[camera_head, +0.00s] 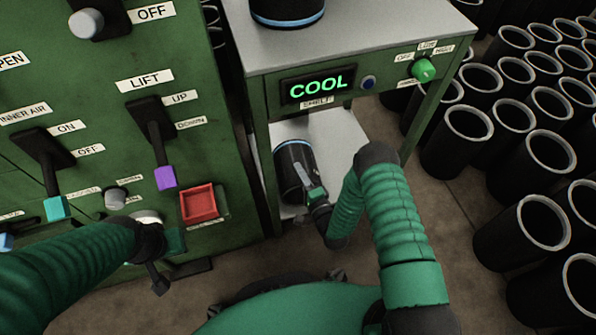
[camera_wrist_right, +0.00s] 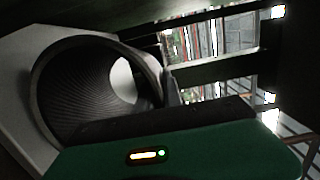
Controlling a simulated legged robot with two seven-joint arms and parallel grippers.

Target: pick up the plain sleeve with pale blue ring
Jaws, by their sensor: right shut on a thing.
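A black sleeve (camera_head: 288,172) with a pale blue ring at its upper end is on the lower shelf under the panel reading COOL. My right gripper (camera_head: 309,180) reaches in at its right side and is shut on its wall. In the right wrist view the sleeve (camera_wrist_right: 75,95) is seen end-on as an open tube with a ridged inside, against the pale shelf. A second black sleeve (camera_head: 287,10) with a blue ring stands on the top surface, cut off by the frame. My left gripper (camera_head: 160,272) is low at the left, small and dark; its jaws are unclear.
The bench (camera_head: 350,45) has a post close to the right of my right arm. A green control cabinet (camera_head: 120,110) with levers and a red tray-like button (camera_head: 200,204) stands at left. Many black sleeves with grey rims (camera_head: 470,125) crowd the floor at right.

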